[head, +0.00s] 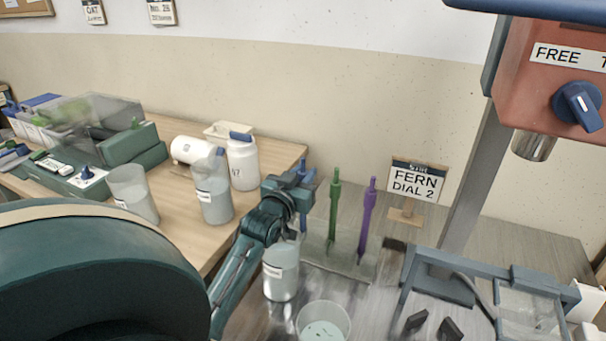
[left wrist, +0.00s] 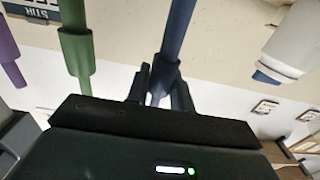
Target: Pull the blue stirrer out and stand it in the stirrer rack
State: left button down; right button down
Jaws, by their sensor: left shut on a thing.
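The blue stirrer (head: 303,222) stands upright at the left of the green stirrer (head: 334,205) and the purple stirrer (head: 367,215). My left gripper (head: 290,190) is shut on its upper part. In the left wrist view the blue stirrer (left wrist: 176,32) runs up from between the fingers of my left gripper (left wrist: 160,84). The green and purple stirrers stand in the clear stirrer rack (head: 336,262). The lower end of the blue stirrer is hidden behind a labelled grey container (head: 281,275), so I cannot tell whether it touches the rack. My right gripper is not in view.
An open tub (head: 323,322) stands in front of the rack. A sign reading FERN DIAL 2 (head: 415,183) is behind it. A blue-grey frame (head: 425,255) and a red machine (head: 550,75) occupy the right. Pale containers (head: 214,200) stand on the wooden table at left.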

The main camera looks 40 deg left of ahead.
pick_arm(q)
jog(key=shift+f, duration=0.25)
dwell(0.9)
dwell(0.4)
jog(key=c, duration=1.1)
grip_release()
jog(key=shift+c, duration=0.2)
jog(key=shift+o, duration=0.7)
jog(key=shift+s+p, duration=0.1)
jog(key=shift+p, duration=0.25)
jog(key=shift+p+v, duration=0.65)
jog(key=shift+v, duration=0.55)
jog(key=shift+p+v, duration=1.2)
jog(key=shift+v, duration=1.5)
